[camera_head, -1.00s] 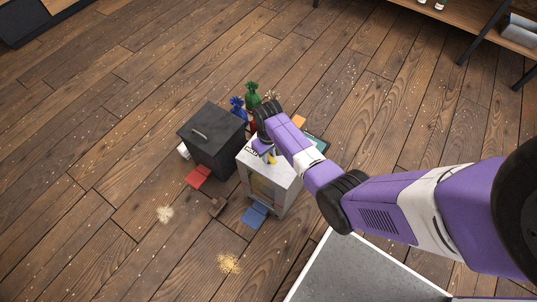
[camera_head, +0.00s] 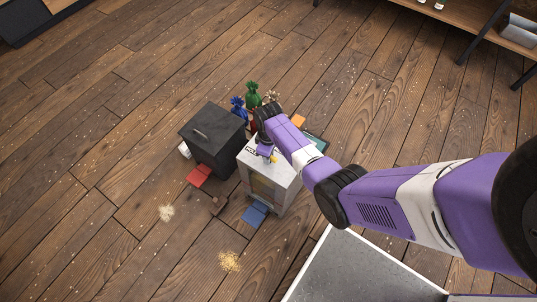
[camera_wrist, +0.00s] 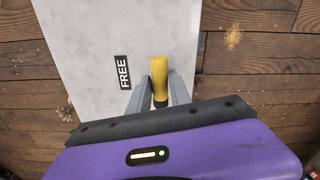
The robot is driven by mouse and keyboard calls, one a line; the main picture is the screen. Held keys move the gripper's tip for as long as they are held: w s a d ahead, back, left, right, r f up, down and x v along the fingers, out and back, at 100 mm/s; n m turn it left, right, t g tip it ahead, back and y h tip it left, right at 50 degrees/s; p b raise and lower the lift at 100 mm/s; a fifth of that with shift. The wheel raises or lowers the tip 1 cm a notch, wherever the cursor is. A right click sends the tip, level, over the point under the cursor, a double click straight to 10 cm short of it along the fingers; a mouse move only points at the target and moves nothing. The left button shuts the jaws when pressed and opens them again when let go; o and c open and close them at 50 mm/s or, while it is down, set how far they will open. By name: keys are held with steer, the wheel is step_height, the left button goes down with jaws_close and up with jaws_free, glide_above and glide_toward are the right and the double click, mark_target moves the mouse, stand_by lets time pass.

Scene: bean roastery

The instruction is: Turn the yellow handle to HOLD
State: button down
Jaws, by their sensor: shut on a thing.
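The yellow handle (camera_wrist: 159,78) lies on the pale top of a box-shaped cabinet (camera_wrist: 90,35) in the wrist view. A black label reading FREE (camera_wrist: 123,72) is just left of the handle. My gripper (camera_wrist: 160,88) is shut on the handle, with one grey finger on each side of it. In the head view the cabinet (camera_head: 284,169) stands on the floor with my gripper (camera_head: 270,158) at its top, and a bit of yellow shows there.
A dark box with a handle (camera_head: 213,139) stands just left of the cabinet. Green (camera_head: 253,96) and blue (camera_head: 237,105) tied bags stand behind. Red (camera_head: 199,176) and blue (camera_head: 255,215) flat pieces lie on the floor. Open wooden floor (camera_head: 90,220) extends to the left.

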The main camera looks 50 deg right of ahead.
stand_by(0.3)
steer(key=c, duration=1.3)
jaws_free()
steer(key=shift+r+p, duration=0.9)
steer(key=shift+r, duration=3.05)
